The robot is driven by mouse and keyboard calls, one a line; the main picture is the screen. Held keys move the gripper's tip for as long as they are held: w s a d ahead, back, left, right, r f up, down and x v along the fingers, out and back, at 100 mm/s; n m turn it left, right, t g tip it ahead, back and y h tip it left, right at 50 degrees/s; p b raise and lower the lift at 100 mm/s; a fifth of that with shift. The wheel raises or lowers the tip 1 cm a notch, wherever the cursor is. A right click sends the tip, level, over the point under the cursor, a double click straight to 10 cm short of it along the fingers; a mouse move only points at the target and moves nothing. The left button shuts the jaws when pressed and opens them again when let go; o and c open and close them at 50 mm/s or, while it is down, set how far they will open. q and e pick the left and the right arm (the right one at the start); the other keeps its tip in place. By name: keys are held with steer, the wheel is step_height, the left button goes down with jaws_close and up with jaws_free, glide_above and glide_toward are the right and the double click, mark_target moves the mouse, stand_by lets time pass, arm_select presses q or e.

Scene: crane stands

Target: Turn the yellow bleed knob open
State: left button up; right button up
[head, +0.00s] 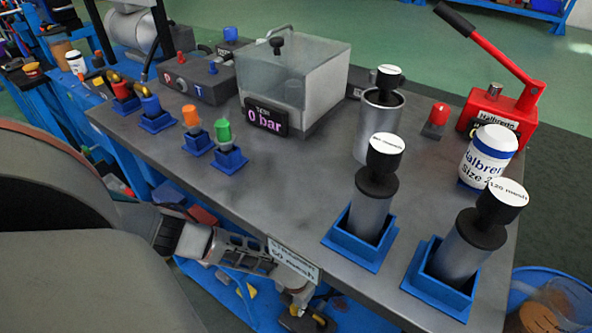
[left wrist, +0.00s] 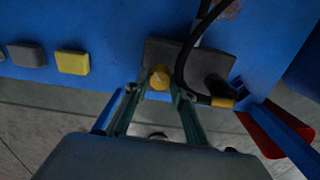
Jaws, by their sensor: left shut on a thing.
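The yellow bleed knob (left wrist: 158,77) shows in the left wrist view as a small round yellow cap on a dark block (left wrist: 190,58) fixed to a blue panel. My left gripper (left wrist: 158,88) has a finger on each side of the knob and is shut on it. In the head view my left gripper (head: 298,298) is low, below the front edge of the bench, and the knob cannot be made out clearly there. How far the knob is turned cannot be told. My right gripper is not in view.
A black hose (left wrist: 186,75) curves down close to the knob's right. Two square buttons, grey (left wrist: 27,54) and yellow (left wrist: 72,62), sit to its left. The bench (head: 290,195) overhangs my left gripper. On it stand a clear tank (head: 310,75) and a display (head: 266,117) reading 0 bar.

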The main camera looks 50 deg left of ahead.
mark_target(295, 307)
arm_select(q)
steer(key=shift+w+a, duration=0.1)
steer(key=shift+a, duration=0.05)
stand_by(0.4)
steer(key=o, duration=1.1)
step_height(295, 307, up, 12)
stand_by(0.4)
